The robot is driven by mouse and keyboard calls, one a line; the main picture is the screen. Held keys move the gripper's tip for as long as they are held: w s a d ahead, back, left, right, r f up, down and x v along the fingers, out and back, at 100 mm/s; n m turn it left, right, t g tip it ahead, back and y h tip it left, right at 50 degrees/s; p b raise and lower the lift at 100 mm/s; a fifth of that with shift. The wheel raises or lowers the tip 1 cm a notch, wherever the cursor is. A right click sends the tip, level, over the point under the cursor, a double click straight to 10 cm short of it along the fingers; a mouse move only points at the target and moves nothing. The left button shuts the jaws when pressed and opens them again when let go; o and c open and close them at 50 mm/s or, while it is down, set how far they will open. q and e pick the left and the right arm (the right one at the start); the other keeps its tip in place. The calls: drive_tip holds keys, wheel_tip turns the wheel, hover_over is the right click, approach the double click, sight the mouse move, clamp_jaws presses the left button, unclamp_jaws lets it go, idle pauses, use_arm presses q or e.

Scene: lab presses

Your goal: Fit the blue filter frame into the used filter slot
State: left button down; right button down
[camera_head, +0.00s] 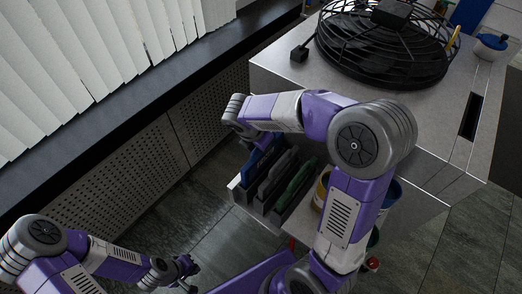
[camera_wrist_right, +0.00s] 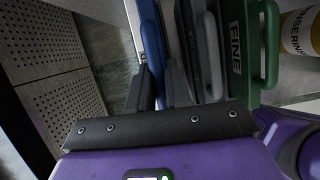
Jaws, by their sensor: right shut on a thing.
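The blue filter frame (camera_wrist_right: 152,40) stands on edge at the left end of the filter rack; it also shows in the head view (camera_head: 262,159). My right gripper (camera_wrist_right: 158,90) is shut on it, with a dark finger on each side. Its lower edge is hidden, so I cannot tell how it sits in the rack. To its right stand a grey frame (camera_wrist_right: 208,55) and a green frame marked FINE (camera_wrist_right: 250,50). No label for the used filter slot is readable. My left gripper (camera_head: 188,272) is open and empty over the floor, away from the rack.
The rack is on a low shelf beside a metal cabinet (camera_head: 290,82) that carries a large black fan (camera_head: 385,45). A yellow container (camera_wrist_right: 300,32) and a blue one (camera_head: 393,192) stand right of the rack. A perforated wall panel (camera_head: 130,155) is left.

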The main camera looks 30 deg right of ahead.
sight(263, 160)
wheel_tip(263, 160, down, 3)
drive_tip(key=shift+w+r+b, duration=0.1)
drive_tip(key=shift+w+b, duration=0.05)
drive_tip(key=shift+b, duration=0.4)
drive_tip(key=shift+a+f, duration=0.1)
drive_tip(key=shift+f, duration=0.2)
drive_tip(key=c, duration=1.1)
unclamp_jaws()
drive_tip(key=shift+o, duration=0.2)
